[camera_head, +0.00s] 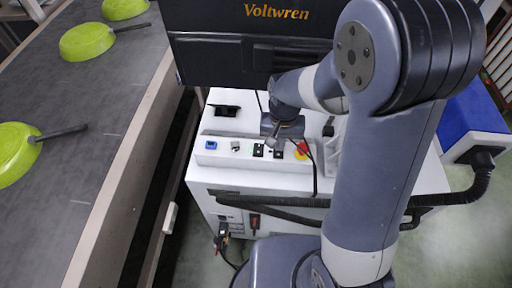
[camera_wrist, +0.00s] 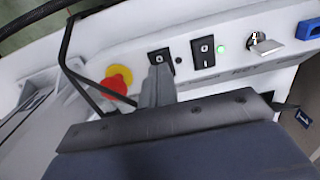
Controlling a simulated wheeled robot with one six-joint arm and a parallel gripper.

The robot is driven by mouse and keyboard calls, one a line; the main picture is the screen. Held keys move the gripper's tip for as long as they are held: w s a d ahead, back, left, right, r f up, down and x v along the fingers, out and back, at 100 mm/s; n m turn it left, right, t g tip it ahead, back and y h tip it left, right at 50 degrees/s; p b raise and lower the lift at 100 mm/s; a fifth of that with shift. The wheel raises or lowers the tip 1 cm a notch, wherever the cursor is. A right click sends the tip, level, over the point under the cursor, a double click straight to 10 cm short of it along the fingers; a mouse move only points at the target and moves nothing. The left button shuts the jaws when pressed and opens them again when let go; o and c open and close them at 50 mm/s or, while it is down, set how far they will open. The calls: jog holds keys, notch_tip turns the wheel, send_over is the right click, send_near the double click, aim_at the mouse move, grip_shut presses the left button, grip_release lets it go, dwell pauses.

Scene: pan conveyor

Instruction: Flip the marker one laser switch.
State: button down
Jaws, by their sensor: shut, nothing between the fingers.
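A white control panel (camera_head: 225,158) carries two black rocker switches. In the wrist view one rocker (camera_wrist: 203,52) is fully visible, beside a lit green lamp (camera_wrist: 222,49). The other rocker (camera_wrist: 159,57) is partly hidden behind my gripper (camera_wrist: 160,72). In the head view the rockers show as a left one (camera_head: 258,150) and a right one (camera_head: 278,154). Small labels are not legible, so I cannot tell which is the marker one laser switch. My gripper is shut and empty, its tips at or just in front of the partly hidden rocker; contact cannot be told.
A red emergency stop on yellow (camera_wrist: 117,80) is beside the partly hidden rocker, with a black cable (camera_wrist: 68,60) near it. A key switch (camera_wrist: 265,45) and a blue part (camera_wrist: 308,29) sit farther right. A dark Voltwren box (camera_head: 220,60) stands behind; green pans (camera_head: 88,42) lie on the conveyor.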

notch_tip(320, 180, up, 4)
jog(key=p, duration=0.3)
jog(key=shift+r, duration=0.2)
jog(key=shift+f, duration=0.1)
notch_tip(320, 180, down, 7)
jog(key=b, duration=0.5)
jog(key=shift+b, duration=0.35)
jog(key=shift+r, duration=0.2)
